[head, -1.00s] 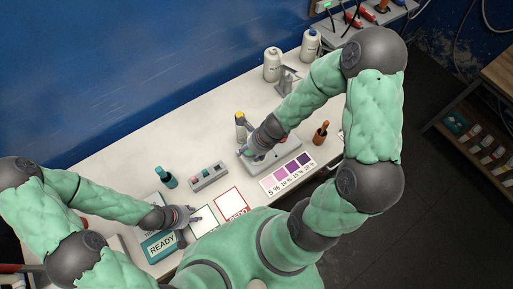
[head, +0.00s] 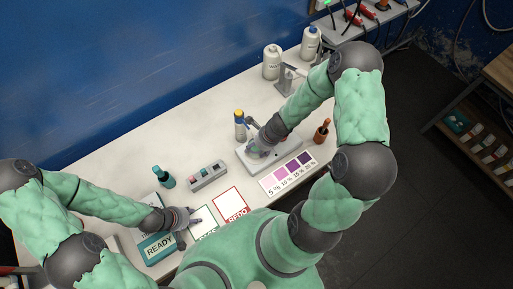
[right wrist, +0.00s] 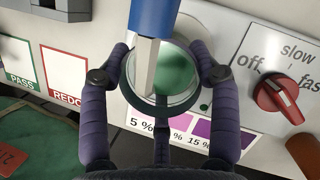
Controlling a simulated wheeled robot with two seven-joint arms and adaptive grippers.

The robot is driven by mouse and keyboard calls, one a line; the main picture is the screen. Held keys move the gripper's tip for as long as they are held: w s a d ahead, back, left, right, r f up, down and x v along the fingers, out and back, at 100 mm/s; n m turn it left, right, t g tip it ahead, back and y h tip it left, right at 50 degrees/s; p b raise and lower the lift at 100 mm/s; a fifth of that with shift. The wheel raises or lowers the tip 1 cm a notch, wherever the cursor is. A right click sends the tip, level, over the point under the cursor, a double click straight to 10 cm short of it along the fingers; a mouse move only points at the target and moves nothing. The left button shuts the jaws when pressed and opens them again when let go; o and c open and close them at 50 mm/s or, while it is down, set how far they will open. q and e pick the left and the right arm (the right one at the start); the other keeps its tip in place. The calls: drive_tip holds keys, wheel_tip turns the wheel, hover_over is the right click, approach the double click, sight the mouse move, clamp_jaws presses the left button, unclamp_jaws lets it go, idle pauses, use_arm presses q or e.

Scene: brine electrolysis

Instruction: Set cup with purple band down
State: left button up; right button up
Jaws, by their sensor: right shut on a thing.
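My right gripper (right wrist: 165,72) is shut on a clear glass cup (right wrist: 186,98), one finger on each side of its rim. Looking down into the cup, I see green at its bottom; its band is not visible. In the head view the right gripper (head: 257,151) is over the grey stirrer (head: 285,152). I cannot tell whether the cup touches the stirrer's top. A blue-bodied tool with a pale flat rod (right wrist: 147,65) overlaps the cup from above. My left gripper (head: 190,230) is open and empty beside the READY sign (head: 157,246).
The stirrer has a red knob (right wrist: 277,96) marked off, slow and fast. A purple colour chart (head: 289,174) lies in front. PASS (head: 204,222) and REDO (head: 231,204) cards, a button box (head: 208,176) and a teal bottle (head: 164,178) are left. An orange-brown item (head: 322,131) stands right.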

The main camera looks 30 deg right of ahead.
drive_tip(key=o, duration=1.3)
drive_tip(key=p+v, duration=0.6)
drive_tip(key=v, duration=0.6)
use_arm(q)
wheel_tip(320, 180, up, 6)
drive_tip(key=shift+r, duration=0.2)
use_arm(e)
drive_tip(key=s+a+f+n+g, duration=0.1)
drive_tip(key=s+a+f+n, duration=0.1)
drive_tip(key=a+n, duration=0.4)
drive_tip(key=s+a+f+n, duration=0.3)
drive_tip(key=a+n, duration=0.3)
drive_tip(key=n, duration=0.4)
drive_tip(key=s+a+f+n+g, duration=0.1)
drive_tip(key=s+a+f+n, duration=0.2)
drive_tip(key=a+f+n, duration=0.2)
drive_tip(key=shift+a+n+g+y, duration=0.15)
drive_tip(key=shift+a+n+y, duration=0.1)
drive_tip(key=shift+n, duration=0.5)
drive_tip(key=shift+a+n+g+y, duration=0.15)
drive_tip(key=shift+a+n, duration=0.15)
drive_tip(key=shift+n, duration=0.45)
